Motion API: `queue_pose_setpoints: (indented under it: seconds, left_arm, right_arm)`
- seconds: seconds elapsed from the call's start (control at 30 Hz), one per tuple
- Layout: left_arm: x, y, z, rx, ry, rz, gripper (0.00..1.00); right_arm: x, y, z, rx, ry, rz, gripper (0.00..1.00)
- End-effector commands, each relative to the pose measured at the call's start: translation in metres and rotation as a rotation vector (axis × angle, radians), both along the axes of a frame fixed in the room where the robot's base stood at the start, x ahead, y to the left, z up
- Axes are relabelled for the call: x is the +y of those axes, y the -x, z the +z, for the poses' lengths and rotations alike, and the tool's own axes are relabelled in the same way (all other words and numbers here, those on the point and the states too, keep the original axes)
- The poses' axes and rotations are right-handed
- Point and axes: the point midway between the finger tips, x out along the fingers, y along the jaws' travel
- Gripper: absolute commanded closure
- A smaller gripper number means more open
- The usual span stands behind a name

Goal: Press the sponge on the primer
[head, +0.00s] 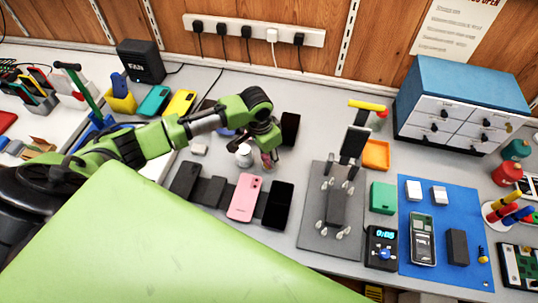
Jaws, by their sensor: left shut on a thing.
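My left gripper (267,150) reaches in from the left and points down over the grey bench. It is shut on a small pinkish thing (268,161), which may be the sponge; the fingers partly hide it. A small white round pot (244,156), perhaps the primer, stands just left of the fingertips. The held thing is beside the pot in the picture; I cannot tell whether they touch. My right gripper is not in view.
A row of phones, including a pink one (244,197), lies in front of the gripper. A black phone (290,129) is to its right. A grey mat (318,240) with a clamp stand and a blue mat (455,270) lie further right.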

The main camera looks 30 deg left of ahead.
Motion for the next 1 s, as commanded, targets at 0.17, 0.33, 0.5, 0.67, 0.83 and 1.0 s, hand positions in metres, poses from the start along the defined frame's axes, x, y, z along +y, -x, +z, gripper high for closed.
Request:
queue_pose_setpoints:
  seconds: [0.17,0.33,0.5,0.67,0.83,1.0]
  left_arm:
    - [0.0003,-0.0002,0.0004,0.0,0.0,0.0,0.84]
    - [0.0003,-0.0001,0.0003,0.0,0.0,0.0,0.84]
    - [0.0003,-0.0001,-0.0002,0.0,0.0,0.0,0.84]
    - [0.0002,0.0,-0.0019,0.0,0.0,0.0,0.84]
    - [0.0003,0.0001,-0.0041,0.0,0.0,0.001,0.84]
    - [0.0003,0.0001,-0.0061,0.001,0.0,0.001,0.84]
  right_arm:
    - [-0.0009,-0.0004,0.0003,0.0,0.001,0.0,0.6]
    - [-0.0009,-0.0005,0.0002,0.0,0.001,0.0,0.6]
    - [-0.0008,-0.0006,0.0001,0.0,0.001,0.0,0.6]
    - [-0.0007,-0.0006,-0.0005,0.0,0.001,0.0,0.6]
    - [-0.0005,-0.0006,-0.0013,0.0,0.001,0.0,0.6]
    - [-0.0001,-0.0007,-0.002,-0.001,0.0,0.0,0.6]
